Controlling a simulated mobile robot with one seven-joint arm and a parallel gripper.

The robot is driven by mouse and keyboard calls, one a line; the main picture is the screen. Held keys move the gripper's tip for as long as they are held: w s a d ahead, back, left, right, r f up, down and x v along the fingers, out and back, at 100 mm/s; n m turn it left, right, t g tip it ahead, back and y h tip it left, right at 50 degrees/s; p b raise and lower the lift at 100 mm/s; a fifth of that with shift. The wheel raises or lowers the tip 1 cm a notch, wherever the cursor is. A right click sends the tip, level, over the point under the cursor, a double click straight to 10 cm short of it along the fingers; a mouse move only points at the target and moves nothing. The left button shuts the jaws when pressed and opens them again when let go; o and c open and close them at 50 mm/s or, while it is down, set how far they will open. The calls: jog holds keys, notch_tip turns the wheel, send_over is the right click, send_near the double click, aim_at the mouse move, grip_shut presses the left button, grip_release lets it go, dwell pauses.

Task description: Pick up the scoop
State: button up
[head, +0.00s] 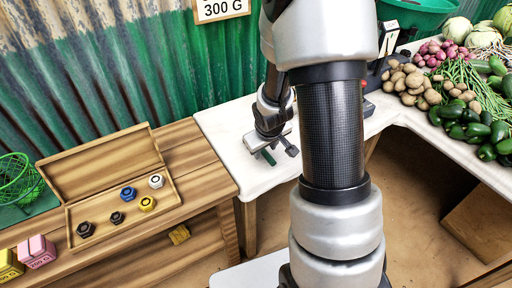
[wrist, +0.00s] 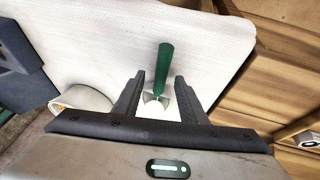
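The scoop has a green handle (wrist: 164,65) and a small pale metallic part (wrist: 157,98) at the handle's near end. It is on the white tabletop (wrist: 100,45). My gripper (wrist: 160,78) is open, with one finger on each side of the scoop and a visible gap on both sides. In the head view my gripper (head: 268,150) is low over the white table, and a bit of the green scoop (head: 268,157) shows beside it. The rest of the scoop is hidden there by my arm. Whether the fingers are level with the handle or above it, I cannot tell.
A wooden bench at left holds an open wooden box (head: 98,196) with several coloured hex weights. A green wire basket (head: 17,180) stands further left. Potatoes (head: 408,80), onions and green vegetables fill the right table. Corrugated wall stands behind. A pale rounded thing (wrist: 82,98) is near my gripper.

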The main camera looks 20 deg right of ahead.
jog(key=shift+x, duration=0.75)
grip_shut()
